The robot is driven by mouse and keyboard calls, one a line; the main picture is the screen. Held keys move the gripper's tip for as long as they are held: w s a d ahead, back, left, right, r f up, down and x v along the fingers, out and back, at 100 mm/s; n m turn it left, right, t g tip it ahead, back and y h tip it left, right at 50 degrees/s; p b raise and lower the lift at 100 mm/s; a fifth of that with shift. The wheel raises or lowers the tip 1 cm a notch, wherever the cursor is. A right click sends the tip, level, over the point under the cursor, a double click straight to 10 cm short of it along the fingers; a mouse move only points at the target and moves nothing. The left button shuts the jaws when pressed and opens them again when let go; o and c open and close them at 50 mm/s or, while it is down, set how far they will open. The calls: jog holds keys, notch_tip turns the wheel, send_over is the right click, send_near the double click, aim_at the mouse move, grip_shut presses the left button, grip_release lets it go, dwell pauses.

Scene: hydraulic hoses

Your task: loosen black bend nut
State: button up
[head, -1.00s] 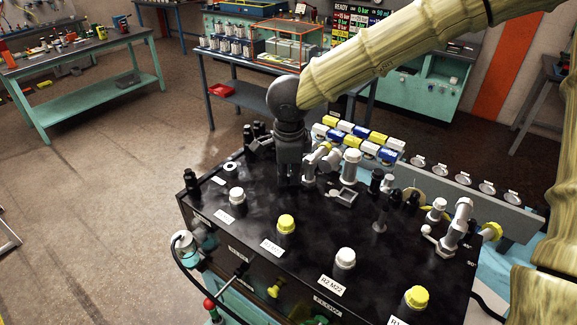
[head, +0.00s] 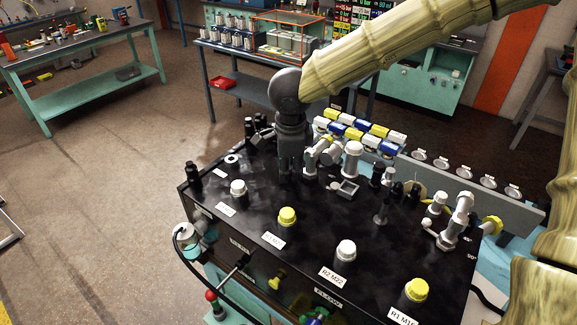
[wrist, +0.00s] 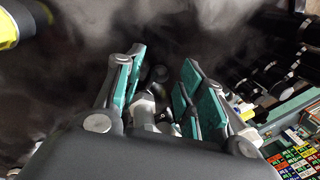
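My gripper (wrist: 160,82) has two teal-padded fingers standing apart, with a clear gap between them. In the wrist view a small dark round part (wrist: 157,74) shows in the gap, apart from the pads; I cannot tell for sure that it is the black bend nut. A silver fitting (wrist: 144,108) lies below it in that view, partly hidden by the left finger. In the head view my gripper (head: 291,172) points down at the black bench top, just left of a silver bent fitting (head: 318,152) with a yellow part. The nut itself is hidden there.
The black bench top (head: 258,192) carries white and yellow capped ports along its front. A row of blue, white and yellow blocks (head: 362,135) stands behind the fittings. A silver upright fitting (head: 351,160) and black fittings (head: 382,205) stand to the right.

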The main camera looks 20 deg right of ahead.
aim_at(289, 186)
notch_tip(289, 186, up, 12)
jog(key=s, duration=0.2)
jog(key=shift+s+a+f, duration=0.15)
jog(key=shift+a, duration=0.05)
jog(key=shift+a, duration=0.15)
